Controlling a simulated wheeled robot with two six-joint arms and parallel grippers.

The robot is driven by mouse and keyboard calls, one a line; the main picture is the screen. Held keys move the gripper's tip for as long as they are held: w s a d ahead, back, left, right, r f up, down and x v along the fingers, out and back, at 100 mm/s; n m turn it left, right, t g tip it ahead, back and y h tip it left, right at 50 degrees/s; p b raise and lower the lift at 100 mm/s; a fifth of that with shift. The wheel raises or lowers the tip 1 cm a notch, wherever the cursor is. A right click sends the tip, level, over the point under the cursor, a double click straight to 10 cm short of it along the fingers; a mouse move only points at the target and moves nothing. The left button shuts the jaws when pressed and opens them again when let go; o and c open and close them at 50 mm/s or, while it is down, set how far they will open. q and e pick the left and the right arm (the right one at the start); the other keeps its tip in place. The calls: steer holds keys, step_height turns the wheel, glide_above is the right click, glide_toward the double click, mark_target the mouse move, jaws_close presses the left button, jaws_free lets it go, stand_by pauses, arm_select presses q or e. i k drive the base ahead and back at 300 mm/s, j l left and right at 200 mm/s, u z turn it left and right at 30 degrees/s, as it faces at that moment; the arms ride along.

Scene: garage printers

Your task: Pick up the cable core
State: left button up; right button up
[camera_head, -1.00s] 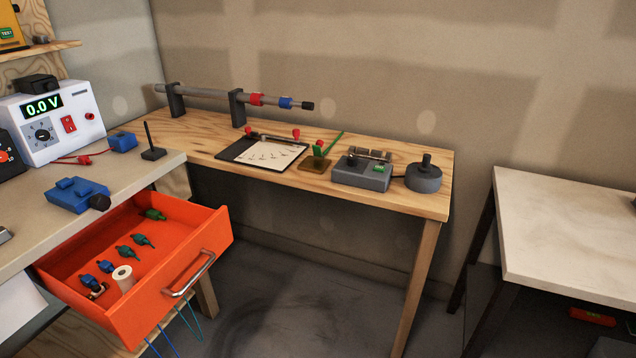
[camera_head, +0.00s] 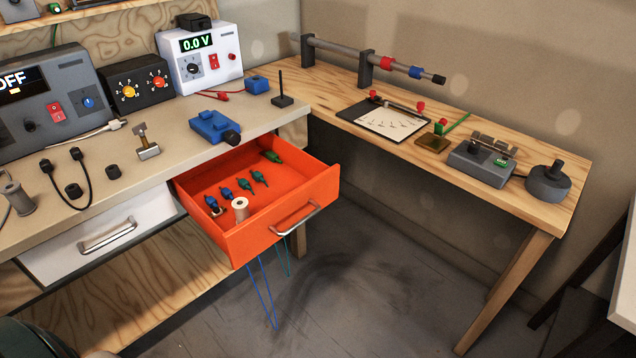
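I cannot tell for sure which thing is the cable core. Thin blue (camera_head: 264,296) and teal (camera_head: 287,258) wires hang below the open orange drawer (camera_head: 279,244). Neither of my grippers is in view.
The drawer holds a pale spool (camera_head: 240,209) and several blue and green connectors. It juts out over open floor (camera_head: 380,290). The worktop (camera_head: 160,176) carries a white meter (camera_head: 203,60), a blue clamp (camera_head: 214,127) and a wire spool (camera_head: 16,196). The wooden bench (camera_head: 400,158) stands right.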

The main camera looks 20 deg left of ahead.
mark_target(73, 191)
steer(key=u, duration=2.15)
steer(key=i+l, duration=0.25)
steer(key=i+l+u, duration=0.1)
steer(key=l, duration=0.4)
steer(key=i, duration=0.1)
